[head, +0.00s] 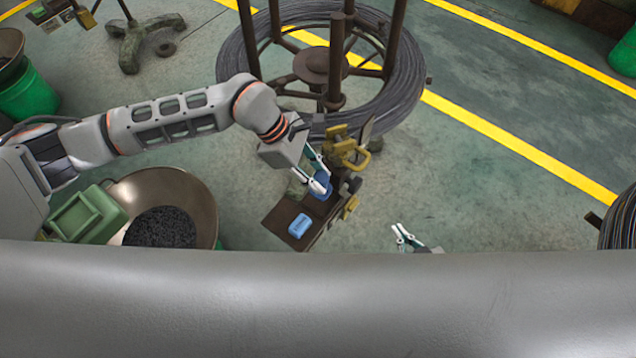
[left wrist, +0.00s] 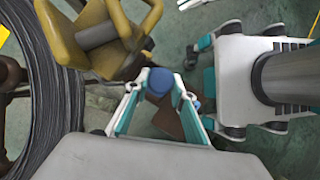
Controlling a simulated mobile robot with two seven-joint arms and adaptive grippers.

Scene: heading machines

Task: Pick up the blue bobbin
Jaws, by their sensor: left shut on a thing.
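The blue bobbin (head: 319,190) is at the tips of my left gripper (head: 322,182), above the dark machine bench. In the left wrist view the bobbin (left wrist: 159,81) shows as a round blue end between the two fingertips of my left gripper (left wrist: 160,84). The left gripper is shut on it, and the fingers partly cover it in the head view. My right gripper (head: 402,235) shows at the lower middle of the head view, with its two fingers apart and nothing between them. It is to the right of the bench, partly cut off by the grey bar in front.
A light blue box (head: 299,225) lies on the brown bench (head: 275,217). A yellow machine head (head: 346,150) stands just behind the bobbin. A large wire coil (head: 405,80) is behind it. A bowl of dark pieces (head: 195,196) is at left.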

